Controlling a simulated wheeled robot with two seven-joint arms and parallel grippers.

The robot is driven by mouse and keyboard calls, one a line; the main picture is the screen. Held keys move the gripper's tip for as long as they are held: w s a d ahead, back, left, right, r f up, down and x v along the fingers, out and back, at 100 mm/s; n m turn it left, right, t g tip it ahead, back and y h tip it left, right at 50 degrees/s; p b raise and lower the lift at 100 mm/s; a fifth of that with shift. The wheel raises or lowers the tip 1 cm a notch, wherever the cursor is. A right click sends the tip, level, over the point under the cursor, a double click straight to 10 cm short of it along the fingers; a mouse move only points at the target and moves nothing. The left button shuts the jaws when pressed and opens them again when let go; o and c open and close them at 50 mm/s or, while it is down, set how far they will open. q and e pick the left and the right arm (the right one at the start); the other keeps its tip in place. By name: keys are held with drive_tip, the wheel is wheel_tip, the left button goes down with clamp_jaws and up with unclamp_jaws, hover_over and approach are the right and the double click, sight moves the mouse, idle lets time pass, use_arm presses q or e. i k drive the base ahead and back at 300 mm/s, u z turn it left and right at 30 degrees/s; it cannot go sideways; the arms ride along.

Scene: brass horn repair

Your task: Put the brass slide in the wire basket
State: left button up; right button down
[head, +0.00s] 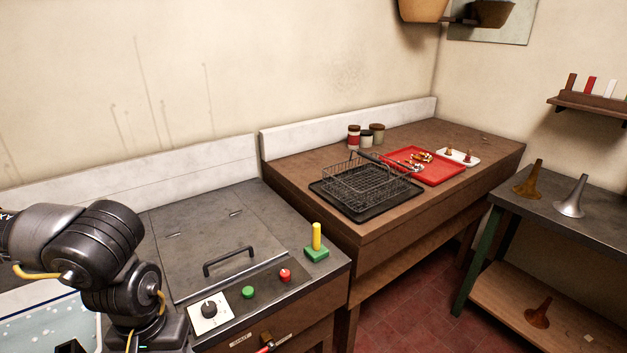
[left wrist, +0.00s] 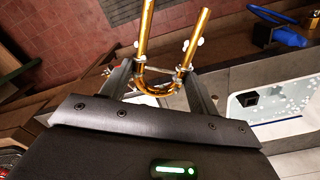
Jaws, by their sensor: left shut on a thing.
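The brass slide (left wrist: 146,38) is a shiny U-shaped tube with two straight legs, seen in the left wrist view. My left gripper (left wrist: 160,84) is shut on it near its bend, with the legs pointing away from the gripper. In the head view my left arm comes in at the lower left; its gripper and the slide are out of sight there. The wire basket (head: 365,187) is a dark mesh basket with a long handle, standing on a black tray (head: 352,214) on the brown bench, well to the right of my left arm. My right gripper is not in view.
A red tray (head: 442,175) with small brass parts, a white dish (head: 470,160) and several jars (head: 376,133) stand near the basket. The lidded grey unit (head: 205,235) carries a handle, knobs and a yellow peg (head: 317,236). A foamy basin (left wrist: 285,130) is beside my left gripper.

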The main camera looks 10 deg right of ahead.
sight(368, 172)
drive_tip(key=z, duration=0.25)
drive_tip(key=i, duration=0.5)
drive_tip(key=z, duration=0.55)
